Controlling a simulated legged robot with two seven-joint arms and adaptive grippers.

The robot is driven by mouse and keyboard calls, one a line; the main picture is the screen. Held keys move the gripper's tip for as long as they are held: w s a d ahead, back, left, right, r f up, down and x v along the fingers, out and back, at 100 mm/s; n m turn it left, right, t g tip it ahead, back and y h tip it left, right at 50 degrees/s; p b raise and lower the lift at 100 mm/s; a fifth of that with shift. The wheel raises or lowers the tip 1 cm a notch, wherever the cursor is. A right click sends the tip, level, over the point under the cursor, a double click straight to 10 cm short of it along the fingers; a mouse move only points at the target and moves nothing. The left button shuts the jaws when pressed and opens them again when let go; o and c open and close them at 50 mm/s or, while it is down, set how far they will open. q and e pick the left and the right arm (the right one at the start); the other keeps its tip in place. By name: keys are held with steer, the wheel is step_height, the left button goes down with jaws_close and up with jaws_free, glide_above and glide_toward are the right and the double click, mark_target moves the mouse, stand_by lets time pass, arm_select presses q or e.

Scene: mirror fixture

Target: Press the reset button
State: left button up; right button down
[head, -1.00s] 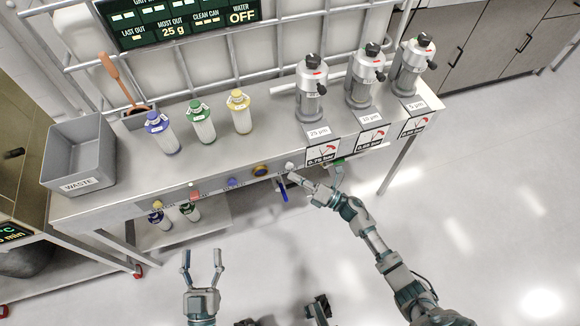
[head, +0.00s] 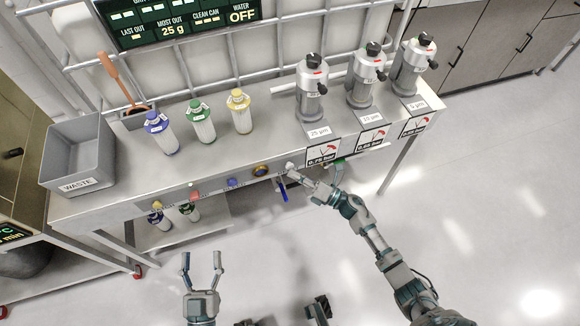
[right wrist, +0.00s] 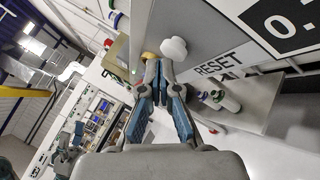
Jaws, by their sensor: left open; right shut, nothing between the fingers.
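The reset button is a round white knob (right wrist: 174,48) on the front panel, beside a RESET label (right wrist: 218,66). In the head view this white button (head: 289,165) is on the bench's front face, right of the yellow knob. My right gripper (right wrist: 159,66) is shut and empty, with its fingertips right at the lower left edge of the button. I cannot tell whether they touch it. In the head view my right gripper (head: 297,175) reaches the panel from the lower right. My left gripper (head: 202,254) is open and empty, over the floor in front of the bench.
Other controls share the panel: a yellow-and-blue knob (head: 261,170), a blue button (head: 232,183) and a red button (head: 194,195). Bottles, a waste bin (head: 80,160) and filter housings stand on the bench.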

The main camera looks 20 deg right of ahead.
steer(key=shift+w+b, duration=0.3)
steer(key=shift+w, duration=0.2)
stand_by(0.5)
steer(key=shift+s, duration=0.1)
steer(key=shift+s+p, duration=0.4)
steer(key=shift+s, duration=0.45)
